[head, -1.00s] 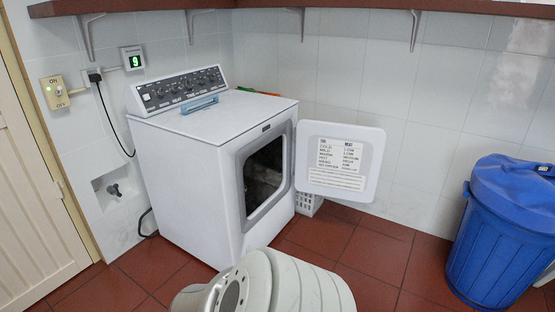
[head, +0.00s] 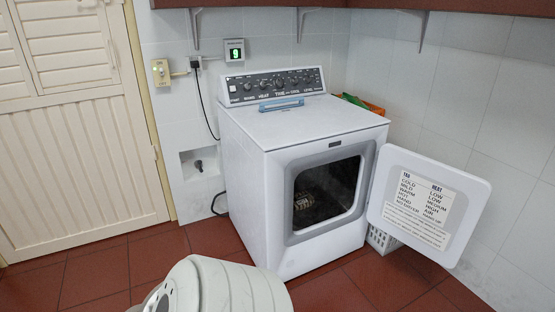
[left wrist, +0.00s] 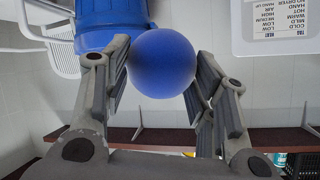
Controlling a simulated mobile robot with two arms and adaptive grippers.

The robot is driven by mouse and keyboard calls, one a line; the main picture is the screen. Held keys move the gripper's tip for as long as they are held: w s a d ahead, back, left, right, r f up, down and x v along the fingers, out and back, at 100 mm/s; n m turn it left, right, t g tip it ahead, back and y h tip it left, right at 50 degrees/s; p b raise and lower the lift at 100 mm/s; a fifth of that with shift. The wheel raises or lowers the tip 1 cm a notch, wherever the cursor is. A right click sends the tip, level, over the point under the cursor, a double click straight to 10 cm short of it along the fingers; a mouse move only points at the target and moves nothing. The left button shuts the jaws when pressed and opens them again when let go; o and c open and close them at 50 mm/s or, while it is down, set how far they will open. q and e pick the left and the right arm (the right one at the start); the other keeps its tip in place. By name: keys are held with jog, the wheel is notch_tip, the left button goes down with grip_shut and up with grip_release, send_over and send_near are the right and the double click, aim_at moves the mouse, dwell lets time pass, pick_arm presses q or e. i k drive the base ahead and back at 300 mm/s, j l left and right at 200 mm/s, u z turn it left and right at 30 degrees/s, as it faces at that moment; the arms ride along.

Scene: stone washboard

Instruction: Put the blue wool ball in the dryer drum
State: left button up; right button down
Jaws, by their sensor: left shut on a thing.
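The blue wool ball (left wrist: 162,63) is between the fingers of my left gripper (left wrist: 162,75) in the left wrist view, and the gripper is shut on it. In the head view neither the ball nor a gripper shows; only a part of my own arm is at the bottom. The white dryer (head: 305,150) stands against the tiled wall with its front opening facing right and toward me. Its door (head: 428,208) is swung open to the right. Inside the dark dryer drum (head: 335,190) a ribbed, light-coloured shape shows; I cannot tell what it is.
A white slatted basket (head: 382,240) is on the red tiled floor, partly behind the door. An orange crate (head: 372,107) is behind the dryer. A wall shelf (head: 450,10) runs above. A blue bin (left wrist: 100,22) shows in the left wrist view. Floor before the dryer looks clear.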

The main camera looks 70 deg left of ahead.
aim_at(314, 216)
jog(key=i+j+u, duration=0.15)
jog(key=i+u, duration=0.75)
jog(key=i+l+u, duration=0.2)
jog(key=i+u, duration=0.3)
jog(key=k, duration=0.1)
